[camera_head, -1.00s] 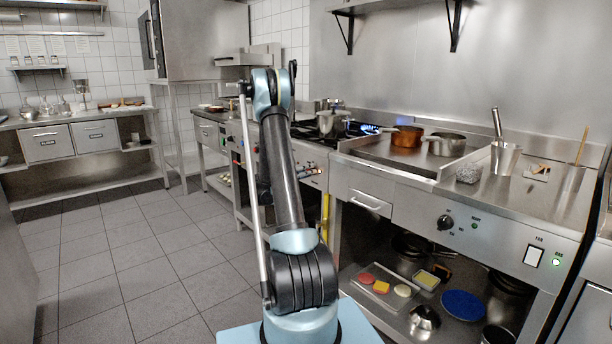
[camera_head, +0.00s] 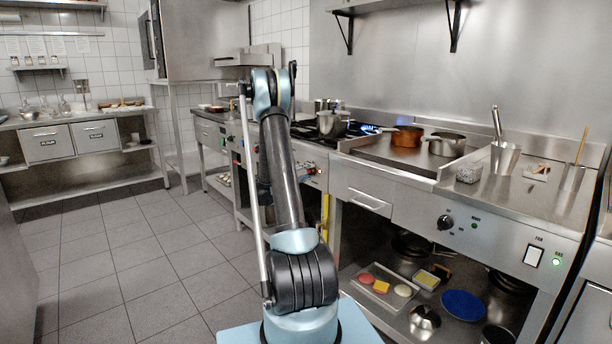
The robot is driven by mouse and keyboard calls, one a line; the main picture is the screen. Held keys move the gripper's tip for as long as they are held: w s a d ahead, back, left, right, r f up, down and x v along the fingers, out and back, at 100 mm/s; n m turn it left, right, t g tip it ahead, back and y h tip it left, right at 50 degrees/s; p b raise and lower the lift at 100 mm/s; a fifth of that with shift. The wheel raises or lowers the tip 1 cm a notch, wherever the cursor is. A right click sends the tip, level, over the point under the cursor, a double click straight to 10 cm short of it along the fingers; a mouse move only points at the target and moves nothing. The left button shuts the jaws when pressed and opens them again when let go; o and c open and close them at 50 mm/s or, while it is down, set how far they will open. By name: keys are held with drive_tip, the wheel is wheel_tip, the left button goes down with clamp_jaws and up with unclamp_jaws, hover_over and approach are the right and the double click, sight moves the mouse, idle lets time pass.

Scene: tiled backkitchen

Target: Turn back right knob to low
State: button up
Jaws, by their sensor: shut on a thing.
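The gas stove (camera_head: 314,137) stands at the middle back, beyond my arm. Blue flame (camera_head: 366,129) shows at its right side, beside a steel pot (camera_head: 333,123). Its front panel (camera_head: 319,181) faces left, with small controls that are partly covered by my arm. My gripper (camera_head: 306,169) is at this panel, small and mostly hidden behind my arm. It appears shut on a knob there. The back right knob cannot be told apart from the others, and its setting is too small to read.
The griddle counter (camera_head: 395,160) to the right carries a copper pot (camera_head: 407,137) and a steel pan (camera_head: 447,144). Its front has a separate black knob (camera_head: 445,222). Pans and a blue plate (camera_head: 462,305) lie on the shelf below. The tiled floor (camera_head: 140,260) at left is clear.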

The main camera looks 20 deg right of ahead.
drive_tip(key=n, duration=0.5)
drive_tip(key=shift+w+a+f, duration=0.1)
drive_tip(key=shift+f, duration=0.05)
idle(0.6)
drive_tip(key=o, duration=1.1)
drive_tip(key=shift+c, duration=0.2)
drive_tip(key=v, duration=1.2)
